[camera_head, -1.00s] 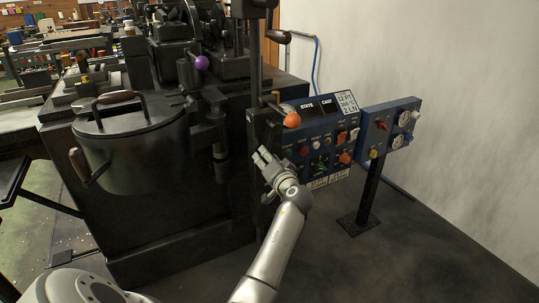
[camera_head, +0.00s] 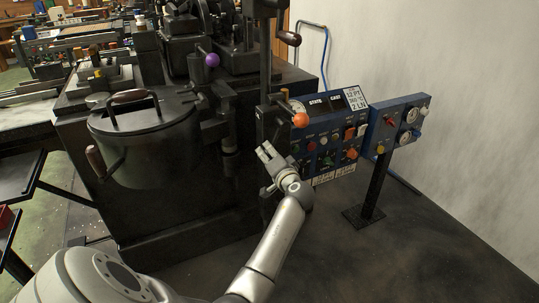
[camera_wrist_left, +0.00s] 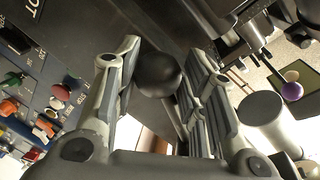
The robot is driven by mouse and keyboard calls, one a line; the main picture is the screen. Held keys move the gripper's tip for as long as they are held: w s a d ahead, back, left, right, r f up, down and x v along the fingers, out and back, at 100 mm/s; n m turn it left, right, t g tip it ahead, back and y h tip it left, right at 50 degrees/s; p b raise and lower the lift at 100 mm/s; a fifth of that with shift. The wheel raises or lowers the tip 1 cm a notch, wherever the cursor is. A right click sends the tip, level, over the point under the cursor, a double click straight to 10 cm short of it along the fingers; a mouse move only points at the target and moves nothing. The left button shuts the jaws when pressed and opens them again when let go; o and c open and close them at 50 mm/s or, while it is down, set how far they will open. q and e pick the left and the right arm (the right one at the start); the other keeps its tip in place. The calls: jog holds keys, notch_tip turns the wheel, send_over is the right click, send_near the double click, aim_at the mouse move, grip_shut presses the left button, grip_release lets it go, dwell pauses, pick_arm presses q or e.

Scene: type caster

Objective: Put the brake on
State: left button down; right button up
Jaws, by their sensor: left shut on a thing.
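My left gripper (camera_head: 265,155) is in front of the black machine column, below a lever with an orange ball (camera_head: 301,119) and left of the blue control panel (camera_head: 325,137). In the left wrist view, its fingers (camera_wrist_left: 162,62) are shut on a black ball knob (camera_wrist_left: 158,76), one on each side of it. In the head view the knob cannot be made out, and what it is mounted on is mostly hidden in the wrist view. No readable label marks it as the brake. My right gripper is not in view.
The panel's buttons and switches are close to the right of the gripper. A blue box with gauges (camera_head: 409,121) stands on a post further right. A lidded pot (camera_head: 145,150) and a purple ball lever (camera_head: 212,60) are on the left. Open floor lies in front.

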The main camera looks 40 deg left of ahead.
pick_arm(q)
jog(key=shift+w+d, duration=0.1)
jog(key=c, duration=0.9)
grip_release()
jog(key=shift+c, duration=0.2)
jog(key=v, duration=1.2)
